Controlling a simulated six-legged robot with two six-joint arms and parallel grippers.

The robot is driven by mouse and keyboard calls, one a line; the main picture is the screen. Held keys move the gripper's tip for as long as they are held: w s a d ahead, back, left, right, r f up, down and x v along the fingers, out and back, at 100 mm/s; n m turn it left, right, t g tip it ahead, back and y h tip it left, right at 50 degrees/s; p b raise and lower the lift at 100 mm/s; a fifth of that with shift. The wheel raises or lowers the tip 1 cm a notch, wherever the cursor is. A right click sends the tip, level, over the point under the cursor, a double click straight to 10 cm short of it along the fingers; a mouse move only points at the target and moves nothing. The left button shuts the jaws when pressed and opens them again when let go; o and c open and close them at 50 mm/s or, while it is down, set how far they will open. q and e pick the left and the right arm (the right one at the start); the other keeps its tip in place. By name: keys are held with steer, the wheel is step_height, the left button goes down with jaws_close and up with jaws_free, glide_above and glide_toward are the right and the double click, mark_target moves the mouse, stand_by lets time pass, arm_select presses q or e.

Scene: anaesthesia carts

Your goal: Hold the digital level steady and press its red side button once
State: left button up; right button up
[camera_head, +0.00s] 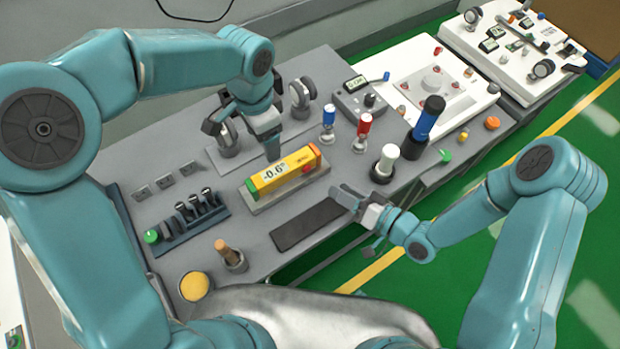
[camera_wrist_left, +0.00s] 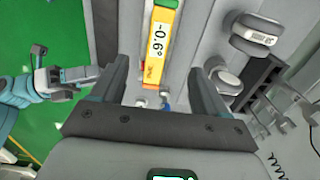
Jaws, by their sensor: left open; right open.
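The yellow digital level (camera_head: 272,183) lies on a grey block (camera_head: 259,207) on the bench, its display reading -0.6°. Its red side button (camera_head: 309,168) faces the front near the right end. In the left wrist view the level (camera_wrist_left: 155,70) shows beyond the open fingers. My left gripper (camera_head: 272,152) is open and points down just behind the level; whether it touches it I cannot tell. My right gripper (camera_head: 343,196) is open and empty, to the front right of the level, over the bench's front edge and apart from the button.
A dark flat mat (camera_head: 306,224) lies in front of the level. A white-topped cylinder (camera_head: 386,163) and a blue-and-black cylinder (camera_head: 424,128) stand to the right. Blue (camera_head: 328,118) and red (camera_head: 364,124) capped pieces stand behind. A rack (camera_head: 195,216) is at the left.

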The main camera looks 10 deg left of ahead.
mark_target(271, 173)
arm_select(q)
step_height(271, 173, down, 16)
steer(key=shift+f, duration=0.2)
arm_select(e)
steer(key=shift+d, duration=0.1)
stand_by(0.3)
arm_select(q)
steer(key=c, duration=1)
steer(key=shift+c, duration=1.2)
arm_select(e)
steer(key=shift+c, duration=0.6)
jaws_close()
